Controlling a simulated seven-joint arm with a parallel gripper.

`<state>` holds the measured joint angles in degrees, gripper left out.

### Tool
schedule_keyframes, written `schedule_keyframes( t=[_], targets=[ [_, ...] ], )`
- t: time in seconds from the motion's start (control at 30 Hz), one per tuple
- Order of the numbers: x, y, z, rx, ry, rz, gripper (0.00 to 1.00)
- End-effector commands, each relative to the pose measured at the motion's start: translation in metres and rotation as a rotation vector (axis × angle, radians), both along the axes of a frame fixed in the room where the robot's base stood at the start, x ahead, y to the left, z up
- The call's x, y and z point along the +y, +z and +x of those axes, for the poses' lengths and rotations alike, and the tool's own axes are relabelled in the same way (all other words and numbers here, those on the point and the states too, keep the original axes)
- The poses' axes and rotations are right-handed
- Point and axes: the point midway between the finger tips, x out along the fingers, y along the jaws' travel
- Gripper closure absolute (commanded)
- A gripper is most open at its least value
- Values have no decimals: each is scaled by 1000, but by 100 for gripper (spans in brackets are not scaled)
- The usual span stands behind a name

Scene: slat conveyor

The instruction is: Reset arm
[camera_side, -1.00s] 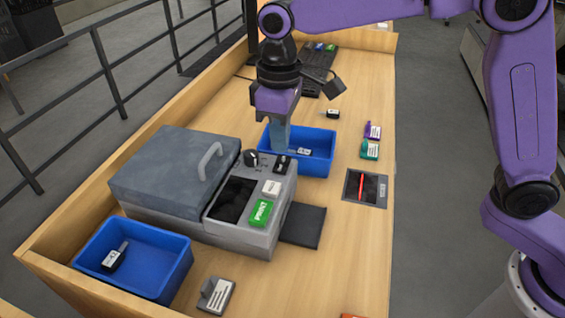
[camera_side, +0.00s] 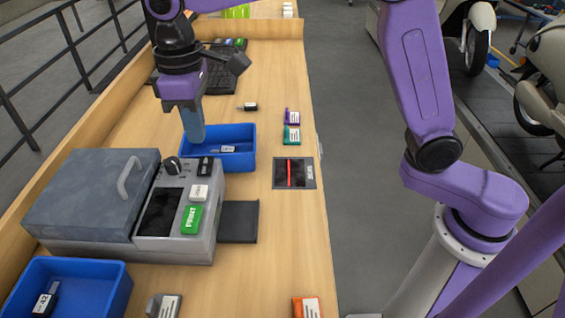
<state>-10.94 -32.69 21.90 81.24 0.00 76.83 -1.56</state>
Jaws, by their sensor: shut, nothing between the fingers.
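My gripper (camera_side: 194,136) hangs pointing down above the left end of the far blue bin (camera_side: 248,150). Its fingers are together and hold nothing. A small dark, white-labelled item (camera_side: 228,149) lies in that bin. The purple arm reaches in from the right across the top of the picture.
A grey machine (camera_side: 92,195) with a lid, knob and green PRINT button (camera_side: 192,219) stands at left. A near blue bin (camera_side: 115,298) holds a labelled item (camera_side: 42,304). A scanner pad (camera_side: 309,182), coloured boxes (camera_side: 291,134), a keyboard (camera_side: 214,78) and an orange item (camera_side: 307,307) lie around.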

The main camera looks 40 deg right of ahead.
Motion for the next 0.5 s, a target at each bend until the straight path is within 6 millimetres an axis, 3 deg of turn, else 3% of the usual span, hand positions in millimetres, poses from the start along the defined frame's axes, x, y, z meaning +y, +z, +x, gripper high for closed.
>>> schedule_keyframes(
  t=[0.17,0.5],
  targets=[
    [-19,-1,-20,-1,28,1,100],
    [-87,-15,-92,-8,120,9,100]
  ],
)
